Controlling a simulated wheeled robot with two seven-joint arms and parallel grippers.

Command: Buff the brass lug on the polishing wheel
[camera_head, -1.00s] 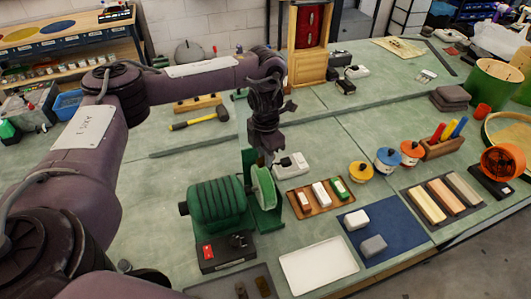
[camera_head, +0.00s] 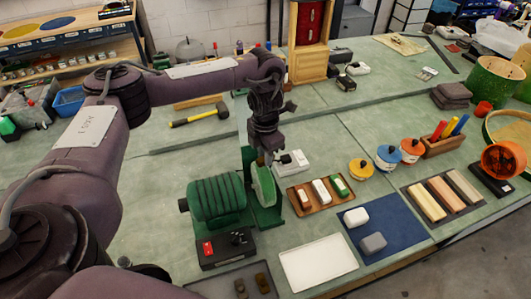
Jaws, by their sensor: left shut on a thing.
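The green polishing motor (camera_head: 217,201) stands at the middle of the bench, with the pale green polishing wheel (camera_head: 263,186) on its right side. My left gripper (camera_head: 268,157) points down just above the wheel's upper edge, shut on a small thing. I take this to be the brass lug, but it is too small and covered to make out. I cannot tell whether it touches the wheel. A control box (camera_head: 226,249) with a red switch sits in front of the motor. My right gripper is not in view.
A wooden tray (camera_head: 305,207) with small bars is right of the wheel. A white tray (camera_head: 318,263) and a blue mat (camera_head: 392,224) with two blocks lie in front. A white device (camera_head: 291,161) sits close behind the gripper. A hammer (camera_head: 200,116) lies behind.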

